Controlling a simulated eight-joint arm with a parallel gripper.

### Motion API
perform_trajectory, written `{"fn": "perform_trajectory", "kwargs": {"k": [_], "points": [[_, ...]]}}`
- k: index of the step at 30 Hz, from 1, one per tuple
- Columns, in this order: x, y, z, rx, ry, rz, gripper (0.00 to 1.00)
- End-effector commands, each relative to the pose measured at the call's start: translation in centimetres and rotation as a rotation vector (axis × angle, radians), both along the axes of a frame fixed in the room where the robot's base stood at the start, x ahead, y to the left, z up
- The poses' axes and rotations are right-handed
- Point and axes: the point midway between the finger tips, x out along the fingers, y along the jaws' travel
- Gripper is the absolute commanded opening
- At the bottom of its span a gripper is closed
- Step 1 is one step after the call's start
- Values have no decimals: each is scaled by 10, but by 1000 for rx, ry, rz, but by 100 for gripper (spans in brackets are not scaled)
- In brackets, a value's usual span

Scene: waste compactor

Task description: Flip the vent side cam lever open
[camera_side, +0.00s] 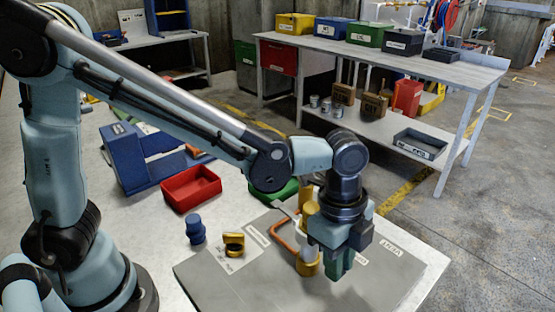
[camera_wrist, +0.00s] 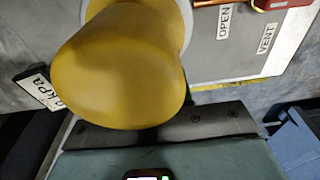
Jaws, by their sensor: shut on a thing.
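A yellow fitting with a white middle stands on the grey plate; its lower yellow part (camera_side: 307,264) shows left of my gripper in the side view. A large rounded yellow part (camera_wrist: 125,70) fills the upper left of the wrist view. My gripper (camera_side: 340,268) points down close beside the fitting, on the side with the VENT label. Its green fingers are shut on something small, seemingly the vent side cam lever. The lever itself and the fingertip contact are hidden in both views.
A copper-coloured bent bar (camera_side: 283,240) stands left of the fitting. A yellow ring-shaped part (camera_side: 234,244), a blue knobbed part (camera_side: 195,229) and a red tray (camera_side: 191,188) lie further left. The plate's front is clear.

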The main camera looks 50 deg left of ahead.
Motion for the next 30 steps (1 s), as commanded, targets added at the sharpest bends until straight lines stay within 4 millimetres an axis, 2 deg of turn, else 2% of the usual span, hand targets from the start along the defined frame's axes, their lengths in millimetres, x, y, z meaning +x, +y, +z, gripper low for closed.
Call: {"fn": "perform_trajectory", "kwargs": {"k": [17,18,22,23,30], "points": [[0,-1,2,-45,0,-1,0],[0,-1,2,-45,0,-1,24],[0,-1,2,-44,0,-1,44],[0,-1,2,-44,0,-1,47],[0,-1,2,-43,0,0,47]]}}
